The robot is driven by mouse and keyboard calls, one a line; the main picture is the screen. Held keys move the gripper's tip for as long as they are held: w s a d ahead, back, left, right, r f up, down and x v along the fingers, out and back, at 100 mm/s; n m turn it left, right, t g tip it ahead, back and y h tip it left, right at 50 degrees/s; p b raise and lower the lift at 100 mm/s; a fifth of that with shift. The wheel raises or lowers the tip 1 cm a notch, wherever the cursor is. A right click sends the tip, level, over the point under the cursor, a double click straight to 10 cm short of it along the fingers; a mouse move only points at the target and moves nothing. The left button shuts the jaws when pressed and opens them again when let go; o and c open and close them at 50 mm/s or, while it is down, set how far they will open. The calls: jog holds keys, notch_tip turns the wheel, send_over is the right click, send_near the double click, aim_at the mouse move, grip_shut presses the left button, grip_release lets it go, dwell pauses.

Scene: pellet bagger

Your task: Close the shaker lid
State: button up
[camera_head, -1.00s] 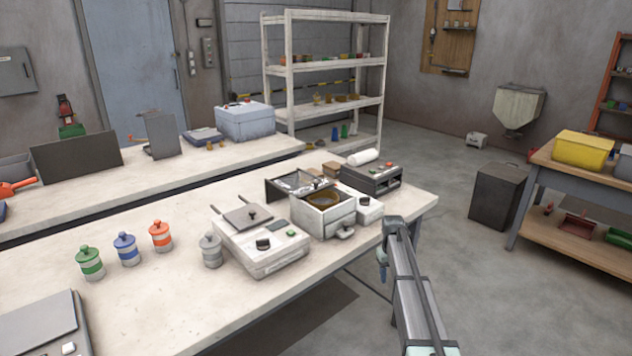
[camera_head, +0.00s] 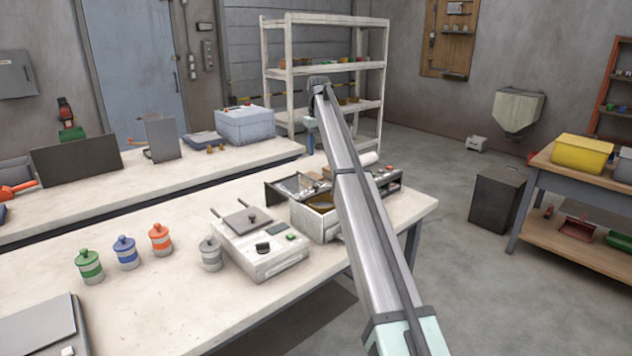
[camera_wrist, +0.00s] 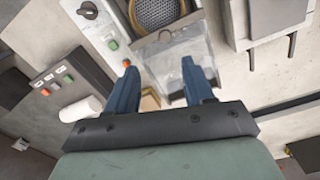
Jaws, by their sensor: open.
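The shaker (camera_head: 312,222) is a white box on the near table with a round sieve inside, partly hidden behind my arm. Its clear, dark-framed lid (camera_head: 284,188) is open and lies back away from the opening. In the wrist view, the sieve (camera_wrist: 155,10) is at the top and the clear lid (camera_wrist: 178,62) is below it, running down between and behind my fingers. My gripper (camera_wrist: 158,65) is open and empty, with its fingers over the lid area. I cannot tell whether they touch the lid. In the head view, the gripper (camera_head: 311,138) hangs above the lid's far side.
A flat white device (camera_head: 262,250) stands left of the shaker. A dark control box (camera_head: 380,182) with a white roll is at the right. A small brown block (camera_wrist: 150,100) lies close to my fingers. Coloured jars (camera_head: 126,252) stand at the left with clear table around them.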

jog(key=a, duration=0.1)
send_near(316, 185)
jog(key=f, duration=0.8)
jog(key=shift+w, duration=0.2)
jog(key=shift+c, duration=0.3)
grip_shut()
